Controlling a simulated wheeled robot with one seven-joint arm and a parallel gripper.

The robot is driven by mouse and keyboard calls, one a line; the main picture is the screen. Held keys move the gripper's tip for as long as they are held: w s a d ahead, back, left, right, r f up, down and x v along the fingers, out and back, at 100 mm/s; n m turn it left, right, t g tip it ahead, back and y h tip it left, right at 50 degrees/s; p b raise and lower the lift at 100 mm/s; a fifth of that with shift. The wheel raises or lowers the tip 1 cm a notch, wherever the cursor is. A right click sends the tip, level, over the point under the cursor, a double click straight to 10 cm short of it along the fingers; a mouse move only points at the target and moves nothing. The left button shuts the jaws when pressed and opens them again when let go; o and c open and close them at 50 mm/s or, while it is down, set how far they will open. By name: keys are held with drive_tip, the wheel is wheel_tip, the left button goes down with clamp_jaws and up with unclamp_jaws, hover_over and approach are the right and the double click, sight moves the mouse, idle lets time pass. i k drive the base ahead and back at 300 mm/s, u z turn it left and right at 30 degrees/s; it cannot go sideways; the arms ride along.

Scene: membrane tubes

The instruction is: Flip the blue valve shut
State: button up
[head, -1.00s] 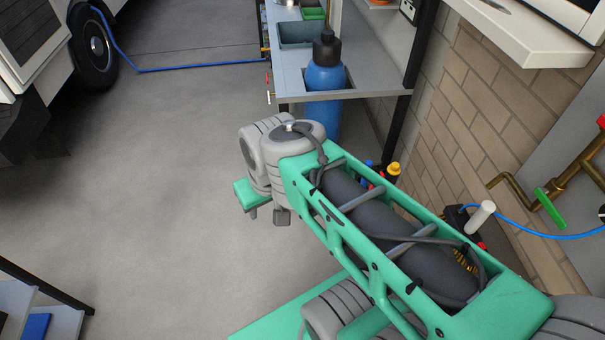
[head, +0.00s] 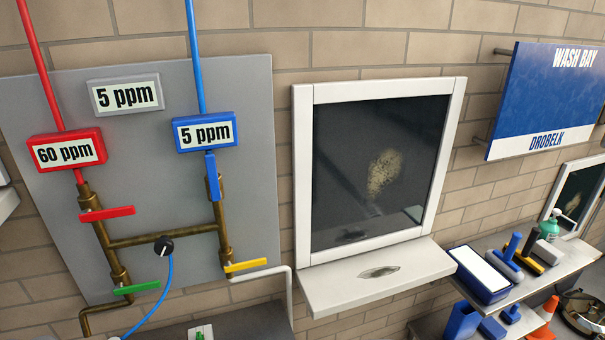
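The blue valve handle (head: 213,177) is on the right brass pipe of the grey wall panel (head: 262,150), just under a blue display box (head: 205,131) reading 5 ppm. The handle stands upright, in line with its vertical pipe. A red handle (head: 106,214) on the left pipe, a green handle (head: 137,288) lower left and a yellow handle (head: 246,266) lower right lie roughly crosswise. My gripper and arm are not in view now.
A red display box (head: 66,150) reads 60 ppm, and a grey one (head: 125,95) reads 5 ppm. A blue hose (head: 160,300) hangs from a black knob (head: 163,246). A white-framed window (head: 375,170) with a protruding sill (head: 385,277) is right of the panel.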

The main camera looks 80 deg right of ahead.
sight(216, 195)
drive_tip(key=z, duration=1.5)
drive_tip(key=k, duration=1.2)
drive_tip(key=u, duration=1.25)
drive_tip(key=i, duration=1.25)
drive_tip(key=z, duration=0.75)
